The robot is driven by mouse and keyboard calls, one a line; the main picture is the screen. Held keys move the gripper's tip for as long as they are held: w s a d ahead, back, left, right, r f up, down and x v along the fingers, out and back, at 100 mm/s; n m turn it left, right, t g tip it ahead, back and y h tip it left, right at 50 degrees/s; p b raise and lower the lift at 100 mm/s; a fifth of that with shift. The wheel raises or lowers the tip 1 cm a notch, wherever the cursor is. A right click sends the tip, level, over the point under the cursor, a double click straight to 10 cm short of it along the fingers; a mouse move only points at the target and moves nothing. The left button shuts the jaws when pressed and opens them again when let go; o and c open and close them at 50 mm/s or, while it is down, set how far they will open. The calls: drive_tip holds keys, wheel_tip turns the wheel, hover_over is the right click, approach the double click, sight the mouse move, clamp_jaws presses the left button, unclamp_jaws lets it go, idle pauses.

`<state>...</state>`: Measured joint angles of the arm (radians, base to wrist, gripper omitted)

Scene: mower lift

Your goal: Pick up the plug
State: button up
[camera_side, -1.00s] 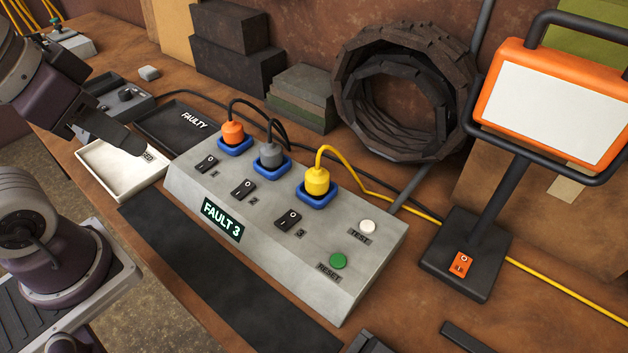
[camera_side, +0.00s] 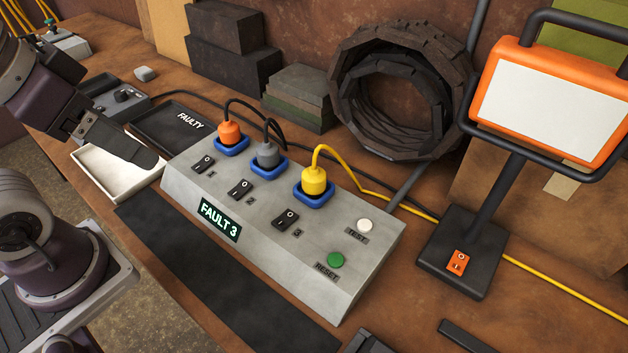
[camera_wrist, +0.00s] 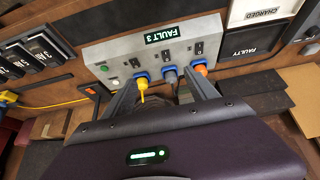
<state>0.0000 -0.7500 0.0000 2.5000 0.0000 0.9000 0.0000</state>
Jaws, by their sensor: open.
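Three plugs sit upright in blue-rimmed sockets on a grey panel box (camera_side: 330,270): an orange plug (camera_side: 229,132) at 1, a grey plug (camera_side: 267,154) at 2 and a yellow plug (camera_side: 314,181) at 3. The box's display (camera_side: 220,221) reads "FAULT 3". My gripper (camera_side: 152,160) is over the white tray, left of the box and apart from all the plugs. In the wrist view my gripper (camera_wrist: 165,88) is open and empty; its fingers point towards the plug row, with the yellow plug (camera_wrist: 142,83) beside the left finger.
A white tray (camera_side: 115,193) and a black tray marked "FAULTY" (camera_side: 165,112) lie left of the box. Cords run from the plugs towards the back. A work lamp (camera_side: 550,100) stands at the right, and a dark tyre-like ring (camera_side: 345,90) stands behind. A black mat (camera_side: 230,290) lies in front.

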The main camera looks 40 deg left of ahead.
sight(328, 181)
drive_tip(key=w+d+f+n+g+h, duration=0.2)
drive_tip(key=w+d+n+g+h, duration=0.15)
drive_tip(key=d+h, duration=0.2)
drive_tip(key=w+d+f+n+g+h, duration=0.2)
drive_tip(key=w+d+n+g+h, duration=0.15)
drive_tip(key=d, duration=0.25)
drive_tip(key=w+a+f+n+t+h, duration=0.1)
drive_tip(key=w+f+n+t, duration=0.1)
drive_tip(key=w+f+n, duration=0.2)
drive_tip(key=w+a+f+n+t+h, duration=0.1)
drive_tip(key=w+a+f+n+t, duration=0.1)
drive_tip(key=w+f+n, duration=0.3)
drive_tip(key=w+a+f+n+t+h, duration=0.1)
drive_tip(key=w+f+n+t, duration=0.2)
drive_tip(key=w+f+n, duration=0.2)
drive_tip(key=shift+w+a+f+n, duration=0.1)
drive_tip(key=shift+w+a+n, duration=0.05)
drive_tip(key=shift+w+n, duration=0.45)
drive_tip(key=shift+w+a+f+n, duration=0.1)
drive_tip(key=shift+w+a+n, duration=0.05)
drive_tip(key=shift+w+n, duration=0.45)
drive_tip(key=x, duration=0.6)
drive_tip(key=shift+w+d+r, duration=0.1)
drive_tip(key=shift+w+d, duration=0.05)
drive_tip(key=shift+d, duration=0.3)
clamp_jaws()
